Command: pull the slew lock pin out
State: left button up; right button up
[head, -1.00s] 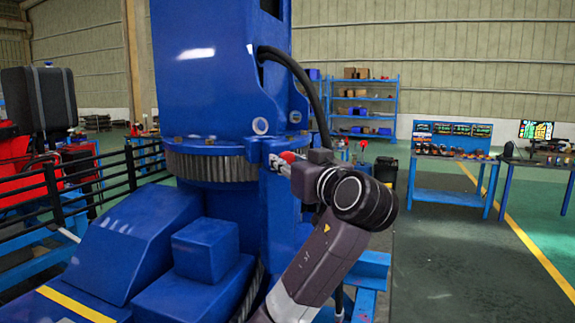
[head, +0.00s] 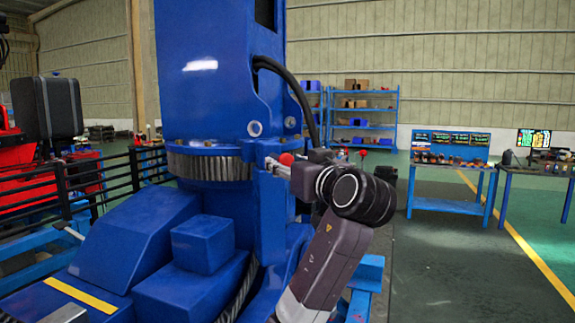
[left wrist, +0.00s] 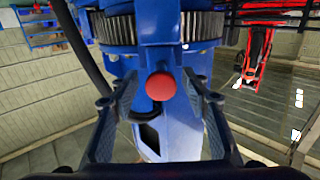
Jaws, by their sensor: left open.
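The slew lock pin shows as a round red knob (head: 286,159) beside the toothed slew ring of the blue crane column (head: 220,70). In the left wrist view the red knob (left wrist: 160,87) is near the middle, in front of a blue bracket. The pin's shaft is hidden behind the knob there. My left gripper (head: 288,167) is at the knob in the head view. Its open fingers (left wrist: 160,98) stand on either side of the knob, with a visible gap on both sides. My right gripper is not in view.
A black cable (head: 300,90) loops down the right side of the column. Blue boxy covers (head: 205,245) fill the crane base below. Black railings (head: 90,190) stand at left. Blue shelves (head: 362,120) and a workbench (head: 445,207) stand well back over open floor.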

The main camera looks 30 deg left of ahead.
pick_arm(q)
jog(key=v, duration=1.2)
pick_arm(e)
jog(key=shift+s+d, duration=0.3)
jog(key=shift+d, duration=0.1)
pick_arm(q)
jog(key=shift+w, duration=0.1)
